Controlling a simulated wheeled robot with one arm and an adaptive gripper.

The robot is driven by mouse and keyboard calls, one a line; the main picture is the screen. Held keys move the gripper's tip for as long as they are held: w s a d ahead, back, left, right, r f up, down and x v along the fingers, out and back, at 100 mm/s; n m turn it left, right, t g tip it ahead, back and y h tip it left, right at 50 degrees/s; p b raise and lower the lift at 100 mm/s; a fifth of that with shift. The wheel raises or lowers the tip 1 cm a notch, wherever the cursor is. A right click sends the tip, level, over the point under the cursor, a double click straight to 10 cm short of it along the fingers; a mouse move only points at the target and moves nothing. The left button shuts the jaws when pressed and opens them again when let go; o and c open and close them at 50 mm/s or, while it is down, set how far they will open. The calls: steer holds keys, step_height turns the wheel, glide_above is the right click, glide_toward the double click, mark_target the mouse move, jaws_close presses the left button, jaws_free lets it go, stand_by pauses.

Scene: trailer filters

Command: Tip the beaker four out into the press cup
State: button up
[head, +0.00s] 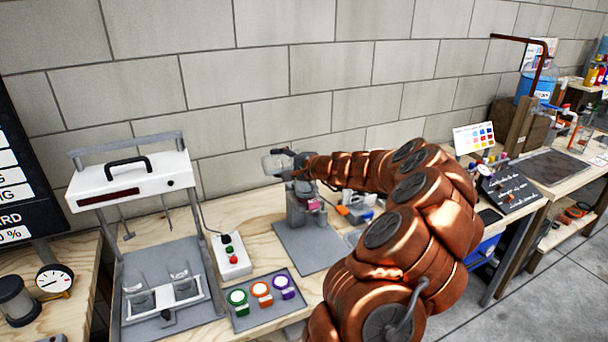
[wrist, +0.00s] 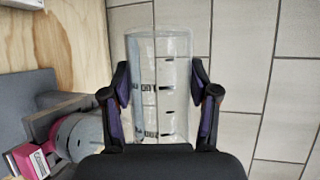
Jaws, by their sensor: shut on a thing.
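My gripper (head: 290,163) is shut on a clear beaker (head: 275,162), held above the bench near the wall. In the wrist view the beaker (wrist: 160,50) sits between the two dark fingers of my gripper (wrist: 162,88), with black marks on its wall. It looks tipped over in the head view; I cannot make out any contents. A grey press stand (head: 300,212) with a pink part is just below the gripper. A grey cylinder (wrist: 80,137), possibly the press cup, shows at the lower left of the wrist view. My gripper and arm partly hide the press.
A white stirrer machine (head: 130,182) with two beakers on its base stands at the left. A grey tray (head: 262,313) holds three colour-capped vials. My arm covers the bench to the right of the press.

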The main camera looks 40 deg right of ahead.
steer(key=shift+s+d+r+m+t+y+p, duration=0.1)
steer(key=shift+d+r+m+t+y+p, duration=0.1)
steer(key=shift+d+r+m+t+p, duration=0.25)
steer(key=shift+s+d+r+m+t+y+p, duration=0.15)
steer(key=shift+r+m+t+y, duration=0.1)
steer(key=shift+r+m, duration=0.4)
stand_by(1.6)
steer(key=shift+s+d+r+m+t+y+p, duration=0.1)
steer(key=shift+d+r+m+t+y+p, duration=0.3)
steer(key=shift+m, duration=0.7)
stand_by(0.7)
steer(key=shift+s+d+r+m+t+b, duration=0.2)
steer(key=shift+d+r+m+t, duration=0.1)
steer(key=shift+d+m+t, duration=0.25)
steer(key=shift+s+d+r+m+t+b, duration=0.1)
steer(key=shift+d+r+m+t+b, duration=0.2)
steer(key=shift+m, duration=0.35)
stand_by(0.9)
steer(key=shift+d, duration=0.15)
stand_by(0.3)
